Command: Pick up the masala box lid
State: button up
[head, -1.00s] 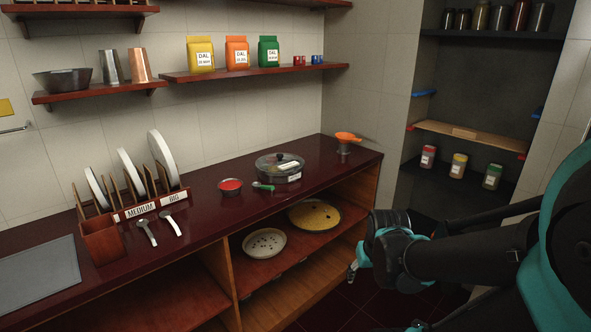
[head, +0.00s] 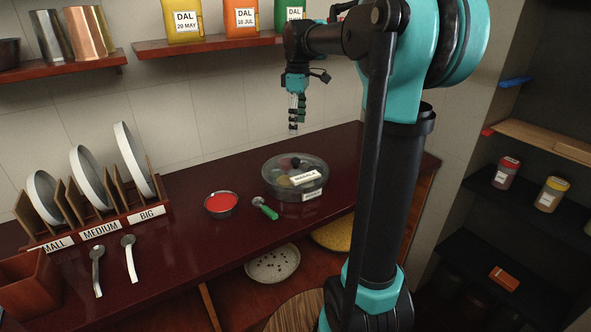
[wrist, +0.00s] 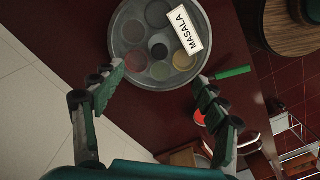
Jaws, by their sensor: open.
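The round grey masala box stands on the dark red counter. Its see-through lid (head: 284,166) with a dark knob and a white MASALA label is on top. In the wrist view I look down through the lid (wrist: 133,34) at several coloured spices in cups, with the knob near the middle. My gripper (head: 293,129) points down above the box, with a gap between its fingertips and the knob. In the wrist view my gripper (wrist: 160,95) has its fingers spread wide, with nothing between them.
A bowl of red powder (head: 221,203) and a green-handled spoon (head: 265,208) lie just left of the box. A plate rack (head: 100,227) stands further left. The wall shelf (head: 205,45) with DAL packets is close behind my arm.

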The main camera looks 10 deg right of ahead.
send_near(295, 160)
jog(key=f, duration=0.2)
jog(key=d+f, duration=0.1)
jog(key=f, duration=0.2)
jog(key=shift+f, duration=0.1)
jog(key=shift+w+a+f, duration=0.1)
jog(key=shift+a+f, duration=0.1)
jog(key=shift+f, duration=1.1)
jog(key=shift+a+f, duration=0.2)
jog(key=shift+f, duration=1.1)
jog(key=shift+c, duration=0.5)
grip_shut()
